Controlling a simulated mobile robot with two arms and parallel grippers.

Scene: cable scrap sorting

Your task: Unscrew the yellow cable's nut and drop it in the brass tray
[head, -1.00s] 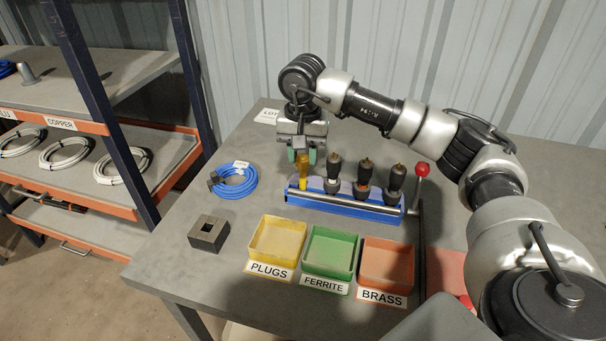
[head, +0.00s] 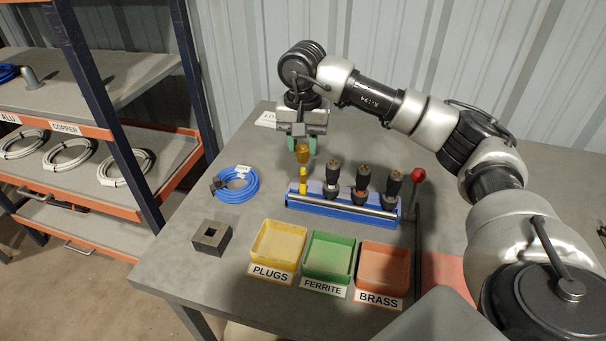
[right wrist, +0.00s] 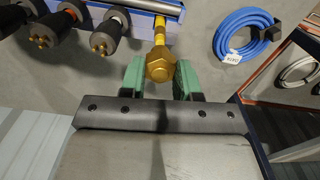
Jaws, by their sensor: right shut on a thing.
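The brass nut (head: 302,153) is between the green fingertips of my right gripper (head: 303,146), which is shut on it. In the right wrist view the hexagonal nut (right wrist: 160,66) shows between the two green fingers (right wrist: 160,78). The yellow cable (head: 302,181) stands upright at the left end of the blue rack (head: 340,207). The nut is just above its top in the head view, with what looks like a small gap. The brass tray (head: 384,267) is the orange one on the right, and looks empty. My left gripper is not in view.
Several dark connectors (head: 362,183) stand in the rack right of the yellow cable, near a red-knobbed lever (head: 418,175). The yellow plugs tray (head: 278,244) and green ferrite tray (head: 329,255) are in front. A blue coil (head: 238,185) and dark square block (head: 212,237) lie left.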

